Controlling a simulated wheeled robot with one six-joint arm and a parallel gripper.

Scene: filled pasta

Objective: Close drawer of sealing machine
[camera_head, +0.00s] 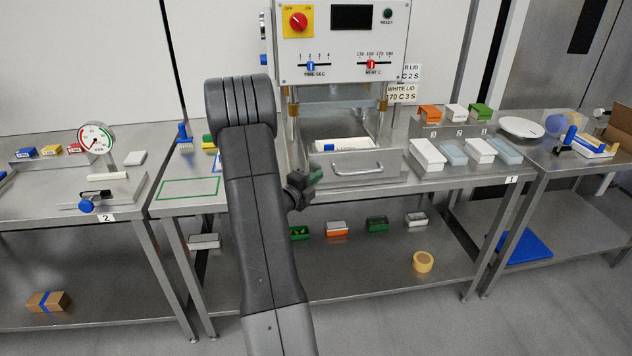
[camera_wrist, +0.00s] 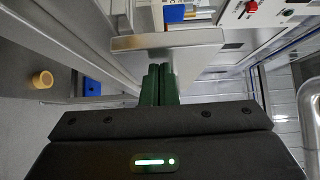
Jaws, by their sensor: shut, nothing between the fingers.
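The sealing machine (camera_head: 345,45) stands on the middle table, with a control panel on its upper part. Its drawer (camera_head: 362,165) is pulled out at the front, with a bar handle (camera_head: 357,168) on its metal face. A white tray with blue on it (camera_head: 342,145) lies inside the drawer. My gripper (camera_head: 314,177) is at the left end of the drawer front. In the wrist view my green fingers (camera_wrist: 159,70) are together and empty, just short of a metal bar or edge (camera_wrist: 168,40) at the drawer front. I cannot tell whether they touch it.
White and blue-grey trays (camera_head: 466,152) stand right of the drawer. A green-outlined area (camera_head: 190,188) on the left of the table is clear. The lower shelf holds small filled trays (camera_head: 377,223) and a yellow roll (camera_head: 423,261), which the wrist view also shows (camera_wrist: 42,79).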

